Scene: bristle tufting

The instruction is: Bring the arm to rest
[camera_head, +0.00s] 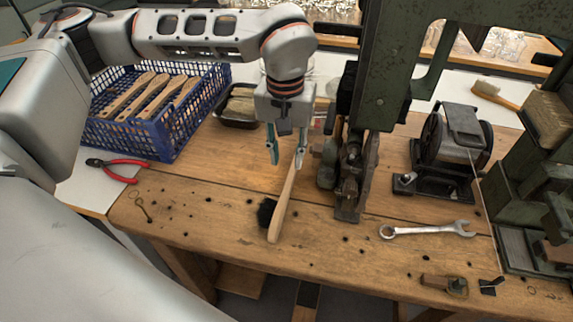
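My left gripper (287,154) comes down from the upper left over the wooden bench. Its two teal-tipped fingers are spread apart with nothing held between them. A brush (283,202) with a pale wooden handle and a dark tuft (266,212) near its front end lies on the bench below. The upper part of the handle passes behind or close to the right finger. I cannot tell whether they touch. My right gripper is not in view.
A blue crate (160,139) with wooden brush bodies stands left. Red-handled pliers (118,168) lie before it. A green press (378,70) stands right of my gripper, with a wire spool (455,150) and a wrench (427,230) further right. The front middle bench is mostly clear.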

